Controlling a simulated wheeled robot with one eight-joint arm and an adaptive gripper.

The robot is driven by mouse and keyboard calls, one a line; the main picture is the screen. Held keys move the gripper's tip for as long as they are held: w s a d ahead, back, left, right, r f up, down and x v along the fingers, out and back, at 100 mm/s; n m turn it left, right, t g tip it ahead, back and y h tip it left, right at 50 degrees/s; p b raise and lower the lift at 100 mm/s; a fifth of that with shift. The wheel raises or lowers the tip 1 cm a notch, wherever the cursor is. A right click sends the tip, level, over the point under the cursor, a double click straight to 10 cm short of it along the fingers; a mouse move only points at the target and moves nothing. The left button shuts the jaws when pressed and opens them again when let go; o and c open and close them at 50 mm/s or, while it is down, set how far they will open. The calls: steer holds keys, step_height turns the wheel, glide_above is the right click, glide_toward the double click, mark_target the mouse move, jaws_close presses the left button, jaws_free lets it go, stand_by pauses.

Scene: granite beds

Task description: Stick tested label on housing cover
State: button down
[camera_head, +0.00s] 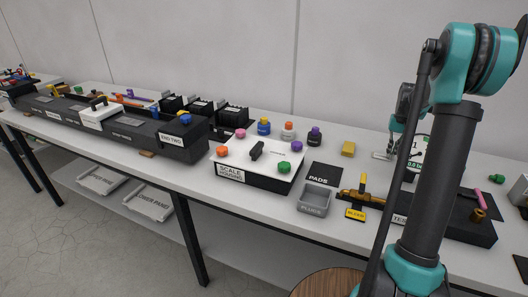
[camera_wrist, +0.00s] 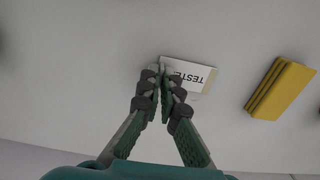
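The white label (camera_wrist: 198,76) reads "TESTE…", the rest hidden or cut off, with a beige strip at one end. My gripper (camera_wrist: 161,70) has its fingertips together at the label's edge, seemingly pinching it. The label is close to the pale table top; whether it touches is unclear. In the head view, my arm hides most of the gripper. A small pale tag (camera_head: 382,156) lies beside it there. The scale housing (camera_head: 232,178) is a black box with a white cover (camera_head: 258,167), which carries a black handle and orange, green, purple and pink knobs.
A yellow block (camera_wrist: 281,88) lies near the label, also visible in the head view (camera_head: 348,149). Coloured bottles (camera_head: 288,131) stand behind the housing.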

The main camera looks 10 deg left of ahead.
steer(key=shift+s+d+r, duration=0.1)
steer(key=shift+d+r, duration=0.15)
steer(key=shift+r, duration=0.6)
steer(key=shift+d+r, duration=0.25)
steer(key=shift+r, duration=0.6)
stand_by(0.4)
steer(key=shift+r, duration=0.15)
steer(key=shift+r, duration=2.35)
steer(key=shift+r, duration=0.1)
